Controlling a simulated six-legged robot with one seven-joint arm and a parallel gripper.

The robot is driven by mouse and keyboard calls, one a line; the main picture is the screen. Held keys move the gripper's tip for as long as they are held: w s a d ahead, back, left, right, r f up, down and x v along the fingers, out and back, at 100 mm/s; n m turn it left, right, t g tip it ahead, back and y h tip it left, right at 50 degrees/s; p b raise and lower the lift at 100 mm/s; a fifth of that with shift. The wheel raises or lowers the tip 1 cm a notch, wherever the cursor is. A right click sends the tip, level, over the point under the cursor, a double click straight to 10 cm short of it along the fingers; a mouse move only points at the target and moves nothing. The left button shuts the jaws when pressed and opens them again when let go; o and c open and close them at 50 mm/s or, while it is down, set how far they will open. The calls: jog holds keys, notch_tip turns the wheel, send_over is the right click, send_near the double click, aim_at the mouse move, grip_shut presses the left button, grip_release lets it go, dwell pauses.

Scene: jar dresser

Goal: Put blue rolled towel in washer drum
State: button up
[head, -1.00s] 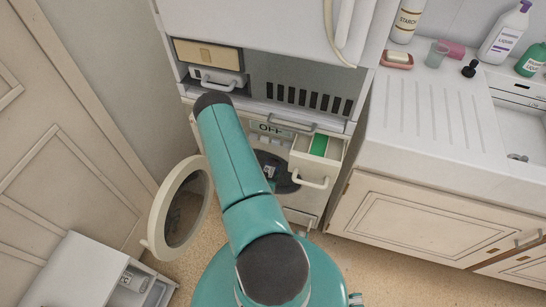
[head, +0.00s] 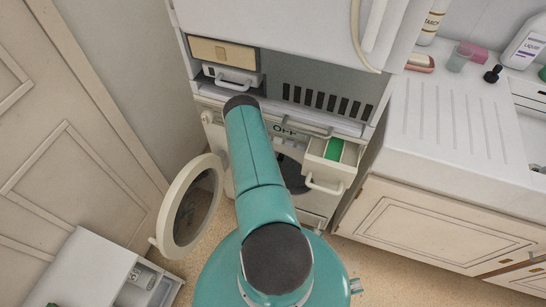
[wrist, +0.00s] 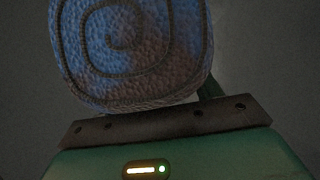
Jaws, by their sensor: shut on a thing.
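The blue rolled towel (wrist: 130,50) shows its spiral end in the wrist view, at the top. My gripper (wrist: 165,122) is shut on it, and the towel sits just past its dark edge. The surroundings there are dark grey, too dim to identify. In the head view my teal arm hides the gripper and towel. The washer's round door (head: 188,206) stands open to the left of my arm. The dark washer drum opening (head: 293,174) shows partly, right of my arm. I cannot tell whether the towel is inside the drum.
The detergent drawer (head: 330,164), with a green compartment, sticks out at the washer's upper right. The washer panel reads "OFF". A white counter (head: 455,120) with several bottles stands at right. A white open-drawer unit (head: 85,270) is at lower left. Tan floor shows between.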

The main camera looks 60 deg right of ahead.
jog(key=d+f, duration=0.1)
jog(key=w+d+f, duration=0.2)
jog(key=f, duration=0.1)
jog(key=shift+f, duration=1.4)
jog(key=shift+f, duration=0.15)
jog(key=o, duration=1.1)
jog(key=v, duration=1.2)
jog(key=shift+a, duration=0.1)
